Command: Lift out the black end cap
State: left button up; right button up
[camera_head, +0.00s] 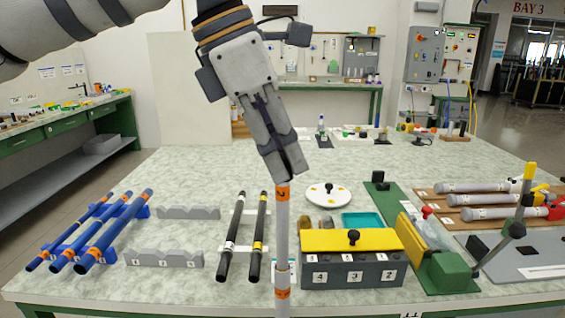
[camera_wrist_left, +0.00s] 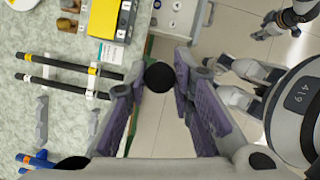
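My left gripper (camera_head: 284,176) points down near the middle of the head view. Its fingers are closed around the top of a grey tube (camera_head: 282,235) with orange bands, the upper one marked 2. The tube hangs upright at the table's front edge; its lower end is out of frame. In the left wrist view a black round end (camera_wrist_left: 160,76), which seems to be the black end cap, shows between the fingertips of the left gripper (camera_wrist_left: 160,68). My right gripper (camera_wrist_left: 288,20) shows partly at the top right of the wrist view; its fingers are unclear.
Behind the tube stands a grey numbered block (camera_head: 340,274) with a yellow top (camera_head: 320,241). Black rods (camera_head: 232,236) and blue rods (camera_head: 115,232) lie on holders to the left. A green fixture (camera_head: 445,270) with an upright lever and grey cylinders (camera_head: 490,212) are to the right.

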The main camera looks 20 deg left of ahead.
pick_arm(q)
jog(key=shift+r, duration=0.1)
jog(key=shift+r, duration=0.25)
jog(key=r, duration=0.3)
jog(key=shift+s+r, duration=0.1)
jog(key=shift+s, duration=0.1)
jog(key=s+r, duration=0.9)
jog(key=s, duration=0.4)
jog(key=shift+s+d, duration=0.15)
jog(key=shift+s, duration=0.2)
